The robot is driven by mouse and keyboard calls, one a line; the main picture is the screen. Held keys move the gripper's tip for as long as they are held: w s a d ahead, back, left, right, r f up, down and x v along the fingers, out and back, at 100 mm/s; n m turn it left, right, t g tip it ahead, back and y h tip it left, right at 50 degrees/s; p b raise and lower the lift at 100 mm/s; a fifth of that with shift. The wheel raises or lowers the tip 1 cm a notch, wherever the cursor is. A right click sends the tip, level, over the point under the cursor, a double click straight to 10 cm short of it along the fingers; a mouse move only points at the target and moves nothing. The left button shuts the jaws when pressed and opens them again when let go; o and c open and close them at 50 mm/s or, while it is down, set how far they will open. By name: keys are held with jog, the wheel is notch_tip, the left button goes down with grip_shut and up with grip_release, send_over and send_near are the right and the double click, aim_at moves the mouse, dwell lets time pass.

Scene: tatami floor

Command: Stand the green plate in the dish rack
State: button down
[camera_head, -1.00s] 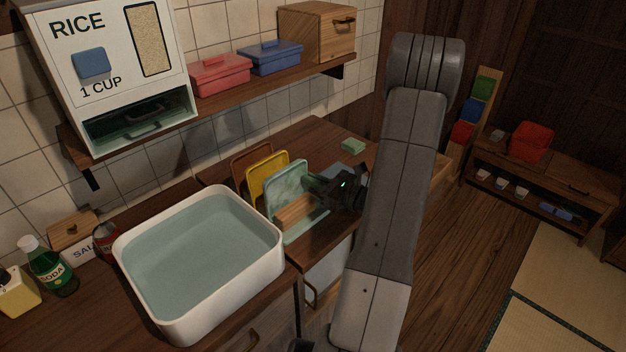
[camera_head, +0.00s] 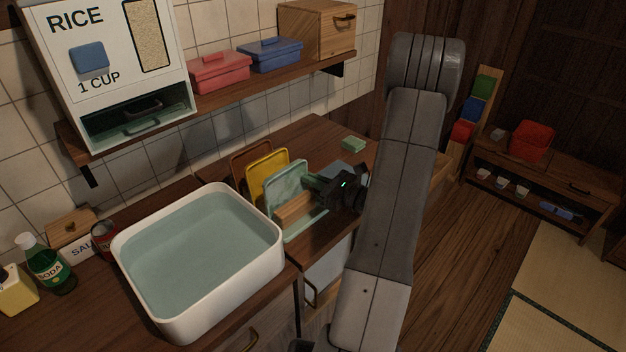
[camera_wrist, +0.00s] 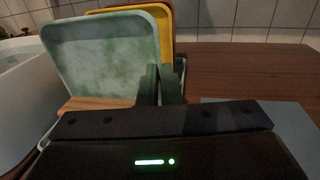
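The pale green, marbled, square plate (camera_head: 284,184) stands nearly upright at the dish rack, in front of a yellow plate (camera_head: 254,174) and a brown one (camera_head: 238,160). The rack shows as a light wooden bar (camera_head: 295,211) and a pale green base (camera_head: 305,228). My gripper (camera_head: 318,186) is at the plate's right edge. In the wrist view its two fingers (camera_wrist: 160,85) are close together, one on each side of the edge of the green plate (camera_wrist: 100,55). The plate's lower edge is hidden behind the wooden bar, so I cannot tell how it is seated.
A white basin of water (camera_head: 270,247) stands left of the rack. A green sponge (camera_head: 353,145) lies at the back right of the counter. A shelf (camera_head: 225,107) with a red box (camera_head: 220,72) and a blue box (camera_head: 270,57) hangs above. Counter behind the rack is clear.

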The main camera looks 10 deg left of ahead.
jog(key=shift+f, duration=0.1)
jog(key=c, duration=1.6)
grip_release()
jog(key=shift+o, duration=0.2)
jog(key=b+v, duration=0.1)
jog(key=v, duration=1.2)
jog(key=shift+s+d, duration=0.25)
jog(key=shift+d, duration=0.1)
jog(key=shift+a, duration=0.1)
jog(key=p+x, duration=0.1)
jog(key=x, duration=1.2)
jog(key=shift+w+a, duration=0.25)
jog(key=shift+a, duration=0.1)
jog(key=shift+d, duration=0.1)
jog(key=shift+s+r, duration=0.1)
jog(key=shift+r, duration=0.15)
